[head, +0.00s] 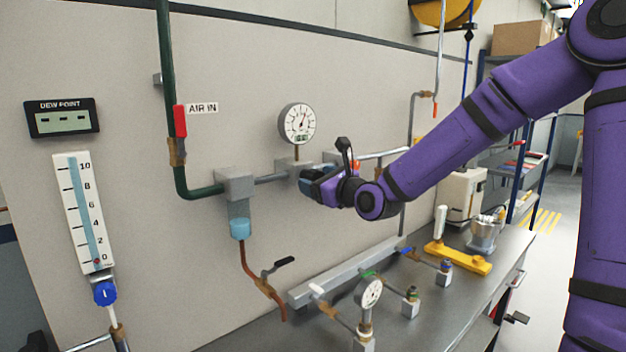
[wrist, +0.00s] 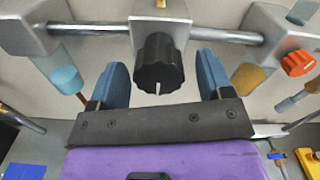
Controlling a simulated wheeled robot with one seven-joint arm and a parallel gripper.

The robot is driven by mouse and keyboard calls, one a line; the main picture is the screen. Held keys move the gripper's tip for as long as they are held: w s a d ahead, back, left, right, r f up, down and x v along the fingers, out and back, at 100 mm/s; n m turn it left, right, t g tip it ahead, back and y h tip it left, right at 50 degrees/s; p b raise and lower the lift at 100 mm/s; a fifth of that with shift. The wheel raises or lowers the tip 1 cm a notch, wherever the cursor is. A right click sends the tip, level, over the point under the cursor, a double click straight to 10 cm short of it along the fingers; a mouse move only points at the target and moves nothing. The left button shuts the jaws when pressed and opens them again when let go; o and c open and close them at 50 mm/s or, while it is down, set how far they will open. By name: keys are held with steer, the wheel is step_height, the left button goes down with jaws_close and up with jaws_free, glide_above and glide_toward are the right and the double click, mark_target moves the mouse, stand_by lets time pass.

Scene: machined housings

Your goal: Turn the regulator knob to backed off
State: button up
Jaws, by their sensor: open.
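The regulator knob (wrist: 158,62) is black and ribbed, with a white pointer line at its lower edge in the wrist view. It hangs on the grey regulator body (wrist: 160,10), which sits on a horizontal pipe. My gripper (wrist: 162,66) is open, with one blue finger on each side of the knob. A gap shows between each finger and the knob, so neither seems to touch it. In the head view my gripper (head: 312,184) is at the regulator below the round pressure gauge (head: 297,124), and it hides the knob there.
A filter block with a blue bowl (head: 240,228) is left of the regulator. An orange knob (wrist: 298,63) is on the block at right in the wrist view. A workbench (head: 400,320) with valves and a small gauge (head: 370,291) stands below. A dew point panel (head: 62,118) is at far left.

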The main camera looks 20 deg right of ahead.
steer(key=shift+x, duration=1)
steer(key=c, duration=0.9)
